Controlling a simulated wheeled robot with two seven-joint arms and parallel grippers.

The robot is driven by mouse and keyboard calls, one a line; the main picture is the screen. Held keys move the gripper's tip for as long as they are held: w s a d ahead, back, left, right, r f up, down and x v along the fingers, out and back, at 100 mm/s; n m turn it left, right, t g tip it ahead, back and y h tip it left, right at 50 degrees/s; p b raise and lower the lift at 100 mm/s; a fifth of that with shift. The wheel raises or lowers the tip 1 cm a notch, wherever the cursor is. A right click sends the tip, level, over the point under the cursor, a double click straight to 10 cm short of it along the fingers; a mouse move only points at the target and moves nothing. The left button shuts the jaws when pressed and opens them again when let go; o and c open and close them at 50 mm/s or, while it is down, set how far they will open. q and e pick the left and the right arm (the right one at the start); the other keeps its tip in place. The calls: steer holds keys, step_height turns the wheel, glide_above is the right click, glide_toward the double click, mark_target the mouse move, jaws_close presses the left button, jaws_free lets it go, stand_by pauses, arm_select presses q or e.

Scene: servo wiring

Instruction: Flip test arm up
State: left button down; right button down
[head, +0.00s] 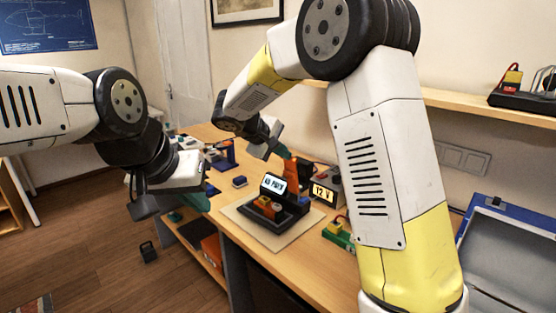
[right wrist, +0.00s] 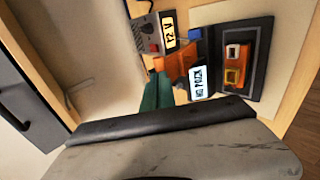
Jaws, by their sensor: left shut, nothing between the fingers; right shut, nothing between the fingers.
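The test stand (head: 277,222) is a black base on a pale mat, with an orange block (head: 267,206) on it and a small lit white display (head: 273,184). An orange piece (head: 291,177) rises behind the display; I cannot tell for certain whether it is the test arm. My right gripper (head: 279,150) is shut and empty, its green fingers just above that piece. In the right wrist view the green fingers (right wrist: 157,92) are beside the orange piece (right wrist: 175,66); contact is unclear. My left gripper (head: 193,199) is shut and empty, left of the stand near the table edge.
A grey supply unit with a 12 V display (head: 324,193) stands right of the stand. A green-and-yellow part (head: 340,232) lies nearer. An open blue case (head: 508,225) is at far right.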

steer(key=shift+w+d+r, duration=0.15)
steer(key=shift+w+d, duration=0.15)
steer(key=shift+w, duration=0.05)
steer(key=shift+s, duration=0.1)
steer(key=v, duration=1.4)
steer(key=s+d+f+m+g+y, duration=0.2)
steer(key=s+d+m+g+y, duration=0.15)
steer(key=s+d, duration=0.85)
steer(key=s+d+f+m+t+y, duration=0.1)
steer(key=s+d+m+y, duration=0.1)
steer(key=s, duration=0.4)
steer(key=s+d+f+m+t+y, duration=0.1)
steer(key=s+d+f+m+y, duration=0.1)
steer(key=s, duration=0.5)
steer(key=shift+s+d+f+m+y, duration=0.2)
steer(key=shift+d+m+y, duration=0.3)
steer(key=shift+m+y, duration=0.2)
